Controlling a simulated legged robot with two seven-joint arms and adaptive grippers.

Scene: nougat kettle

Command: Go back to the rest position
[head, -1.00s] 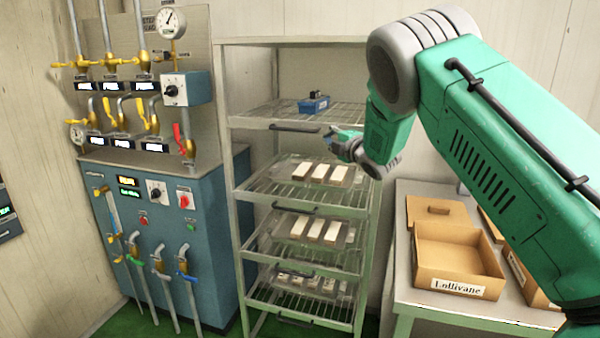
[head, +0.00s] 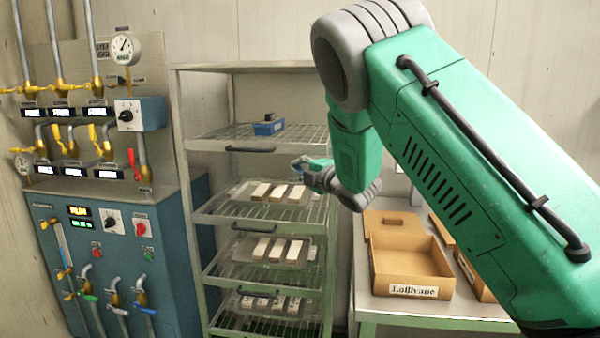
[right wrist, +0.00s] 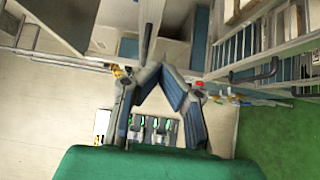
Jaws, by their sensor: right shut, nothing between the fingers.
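My right arm, green and grey, comes in from the right in the head view, and its gripper (head: 308,170) points left in front of the wire rack. The right wrist view shows the same gripper (right wrist: 157,72) with its two fingers closed together at the tips and nothing between them. In the head view it hangs near the level between the top shelf and the shelf with pale bars, apart from the bars as far as I can tell. My left gripper is not in view.
The wire rack (head: 188,215) holds trays of pale bars (head: 277,191) and a blue item (head: 268,128). A blue control cabinet (head: 130,260) with gauges and valves stands at left. A cardboard box labelled Lollivane (head: 400,262) sits on a table (head: 372,306) at right.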

